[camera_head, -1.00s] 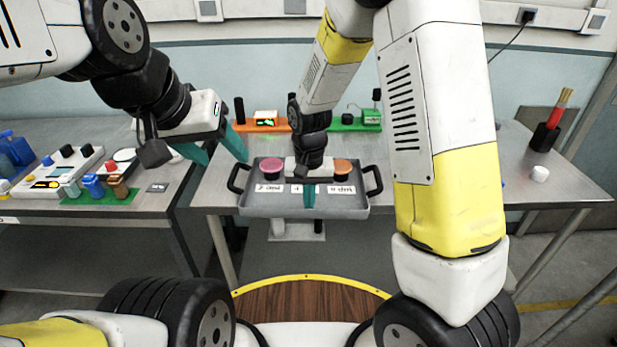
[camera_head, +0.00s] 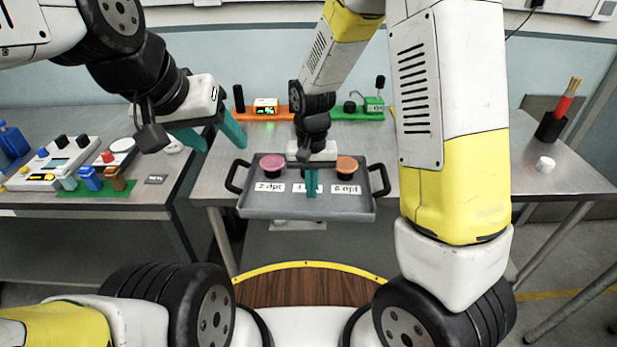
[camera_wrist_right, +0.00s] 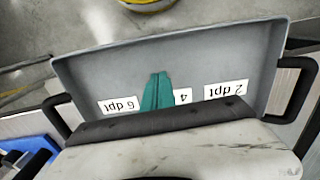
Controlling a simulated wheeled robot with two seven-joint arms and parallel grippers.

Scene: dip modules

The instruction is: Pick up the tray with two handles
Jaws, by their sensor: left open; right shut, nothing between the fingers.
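The grey tray (camera_head: 290,206) lies on the metal table near its front edge, with a black handle (camera_head: 238,176) on the left and another black handle (camera_head: 379,181) on the right. A pink cup and an orange cup stand in it behind labels. My right gripper (camera_head: 311,190) is shut and empty over the middle of the tray, covering part of the middle label. In the right wrist view its teal fingers (camera_wrist_right: 158,92) are together above the tray floor (camera_wrist_right: 215,60). My left gripper (camera_head: 212,142) is open and empty, up and left of the left handle, apart from it.
An orange board (camera_head: 262,113) and a green board (camera_head: 357,112) with devices stand behind the tray. A black holder (camera_head: 549,128) and a white knob-like piece (camera_head: 545,163) are at the right. A side table at left holds a control box (camera_head: 62,160) and bottles.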

